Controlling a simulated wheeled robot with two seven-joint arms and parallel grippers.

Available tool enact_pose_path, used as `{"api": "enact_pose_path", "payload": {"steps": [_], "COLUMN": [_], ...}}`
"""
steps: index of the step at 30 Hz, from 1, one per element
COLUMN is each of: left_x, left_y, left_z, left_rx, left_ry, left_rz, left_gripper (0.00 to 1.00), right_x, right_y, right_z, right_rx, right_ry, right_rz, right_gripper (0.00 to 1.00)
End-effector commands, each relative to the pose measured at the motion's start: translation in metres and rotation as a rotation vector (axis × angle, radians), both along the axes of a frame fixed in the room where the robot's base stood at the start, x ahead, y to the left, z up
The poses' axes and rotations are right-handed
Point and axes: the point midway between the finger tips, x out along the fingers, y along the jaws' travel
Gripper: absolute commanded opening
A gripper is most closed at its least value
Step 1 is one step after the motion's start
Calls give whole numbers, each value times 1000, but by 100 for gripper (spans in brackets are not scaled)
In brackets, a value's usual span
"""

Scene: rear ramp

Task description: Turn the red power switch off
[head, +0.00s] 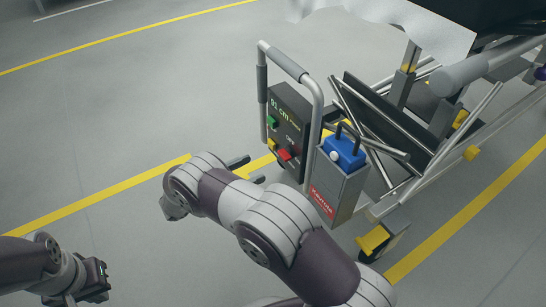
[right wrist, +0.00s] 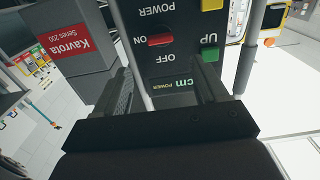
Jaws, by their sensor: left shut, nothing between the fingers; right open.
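The red power switch (head: 285,155) sits low on the dark control panel (head: 290,108) of the cart. In the right wrist view the red switch (right wrist: 161,40) appears upside down, with its long side level. One end is beside the word ON, and OFF is printed below it in the picture. My right gripper (head: 247,170) is open just left of the panel's lower part. In the wrist view the right gripper's fingers (right wrist: 163,68) are spread in front of the panel, apart from the switch. My left gripper (head: 101,281) is shut and empty at the lower left.
A green UP button (right wrist: 209,54) and a yellow button (right wrist: 212,4) are near the switch. A grey handle bar (head: 288,62) frames the panel. A grey box with a blue top (head: 345,148) stands right of it. The floor at left is clear.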

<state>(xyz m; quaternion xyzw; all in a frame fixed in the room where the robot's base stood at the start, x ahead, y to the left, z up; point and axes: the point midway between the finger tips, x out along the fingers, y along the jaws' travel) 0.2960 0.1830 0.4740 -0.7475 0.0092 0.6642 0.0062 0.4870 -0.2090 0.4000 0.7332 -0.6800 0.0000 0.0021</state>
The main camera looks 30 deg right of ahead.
Motion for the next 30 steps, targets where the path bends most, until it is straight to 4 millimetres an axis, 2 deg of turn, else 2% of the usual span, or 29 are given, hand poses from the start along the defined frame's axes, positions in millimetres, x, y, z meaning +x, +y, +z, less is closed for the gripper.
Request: {"api": "enact_pose_path", "payload": {"steps": [1,6,10,15,23,28,30], "left_x": [0,0,0,0,0,0,0], "left_y": [0,0,0,0,0,0,0], "left_z": [-12,-32,-42,-46,-45,-45,-45], "left_rx": [0,0,0,0,0,0,0], "left_ry": [0,0,0,0,0,0,0], "left_rz": [0,0,0,0,0,0,0], "left_gripper": [0,0,0,0,0,0,0], "right_x": [1,4,7,8,9,9,9], "right_y": [-14,-58,-83,-98,-99,-99,-99], "right_z": [-6,-7,-6,-2,-1,-1,-1], "right_rx": [1,2,2,3,3,3,2], "right_ry": [-1,-3,-2,-2,-2,-3,-2], "right_rz": [-5,-4,-1,2,3,3,3], "right_gripper": [72,72,72,72,72,17,16]}}
